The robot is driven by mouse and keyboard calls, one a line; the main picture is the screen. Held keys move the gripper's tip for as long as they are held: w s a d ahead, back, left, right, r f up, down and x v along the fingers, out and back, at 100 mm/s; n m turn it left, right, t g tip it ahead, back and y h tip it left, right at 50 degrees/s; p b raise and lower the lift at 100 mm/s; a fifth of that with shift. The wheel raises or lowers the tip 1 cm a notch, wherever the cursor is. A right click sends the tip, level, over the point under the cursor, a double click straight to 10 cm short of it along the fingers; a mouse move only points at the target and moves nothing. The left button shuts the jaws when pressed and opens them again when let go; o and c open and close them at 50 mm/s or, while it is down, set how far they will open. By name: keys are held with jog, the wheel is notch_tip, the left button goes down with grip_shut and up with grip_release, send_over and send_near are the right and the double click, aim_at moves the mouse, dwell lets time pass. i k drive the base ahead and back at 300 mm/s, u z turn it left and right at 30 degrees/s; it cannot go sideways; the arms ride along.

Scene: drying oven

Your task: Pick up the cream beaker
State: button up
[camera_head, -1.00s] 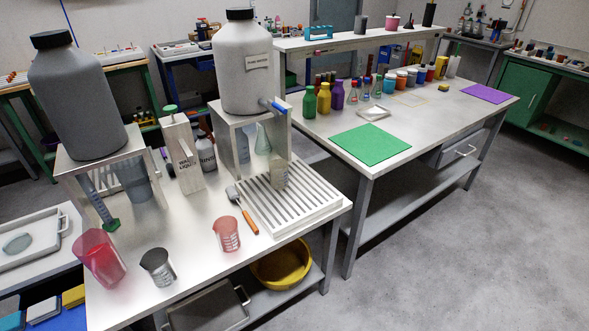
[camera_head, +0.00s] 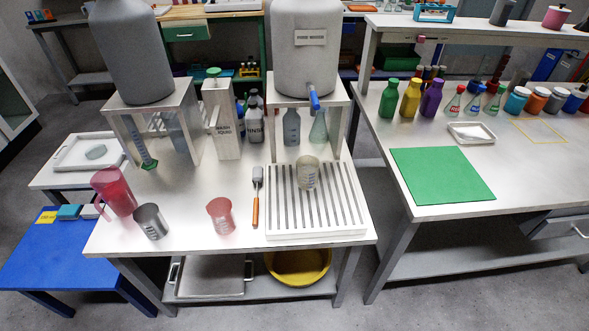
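The cream beaker (camera_head: 307,173) is a small translucent, pale cream cup with markings. It stands upright on the white slatted draining rack (camera_head: 341,228), near the rack's back edge. It is just in front of the stand under the large grey container with the blue tap (camera_head: 314,101). Nothing touches the beaker from above. My gripper is not in view.
Bottles stand behind. A gap separates this bench from the bench with the green mat (camera_head: 441,176).

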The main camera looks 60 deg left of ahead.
aim_at(307, 164)
jog(key=u, duration=0.95)
jog(key=i, duration=1)
jog(key=u, duration=0.95)
